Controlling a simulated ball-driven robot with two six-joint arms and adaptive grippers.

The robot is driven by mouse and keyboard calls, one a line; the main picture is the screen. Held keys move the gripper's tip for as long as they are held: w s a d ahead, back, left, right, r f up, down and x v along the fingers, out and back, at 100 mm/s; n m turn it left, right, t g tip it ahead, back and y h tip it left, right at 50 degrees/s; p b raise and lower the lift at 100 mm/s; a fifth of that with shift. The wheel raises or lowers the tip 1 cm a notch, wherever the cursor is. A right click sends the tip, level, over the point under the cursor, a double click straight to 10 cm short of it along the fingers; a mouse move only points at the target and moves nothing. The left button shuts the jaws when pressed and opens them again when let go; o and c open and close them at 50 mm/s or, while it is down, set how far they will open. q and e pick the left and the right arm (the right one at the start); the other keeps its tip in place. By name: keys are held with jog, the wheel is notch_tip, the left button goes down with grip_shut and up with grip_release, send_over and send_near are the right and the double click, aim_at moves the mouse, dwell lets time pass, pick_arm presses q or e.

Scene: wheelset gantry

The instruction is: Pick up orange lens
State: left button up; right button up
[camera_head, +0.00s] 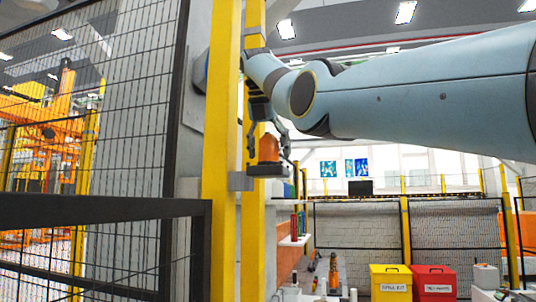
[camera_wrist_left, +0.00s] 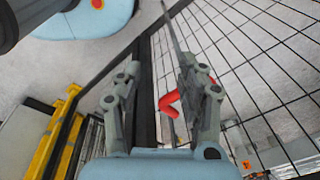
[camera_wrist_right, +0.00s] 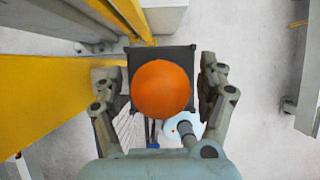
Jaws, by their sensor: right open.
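The orange lens (camera_wrist_right: 162,89) is a round dome on a dark square base (camera_wrist_right: 118,67). In the right wrist view it lies between the fingers of my right gripper (camera_wrist_right: 160,85), which is open with a finger on each side.
A yellow post (camera_head: 222,150) and black mesh fence (camera_head: 130,120) stand close on the left. A dark rail (camera_head: 90,209) crosses the lower left. Yellow (camera_head: 390,283) and red (camera_head: 433,283) boxes stand at the lower right. A red bent part (camera_wrist_left: 170,103) shows behind my left gripper.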

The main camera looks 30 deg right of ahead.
jog(key=shift+s+d, duration=0.1)
jog(key=shift+c, duration=1.1)
jog(key=shift+a+r, duration=0.15)
jog(key=shift+a, duration=0.2)
jog(key=c, duration=0.7)
jog(key=shift+d, duration=0.15)
jog(key=c, duration=0.4)
jog(key=shift+r, duration=0.1)
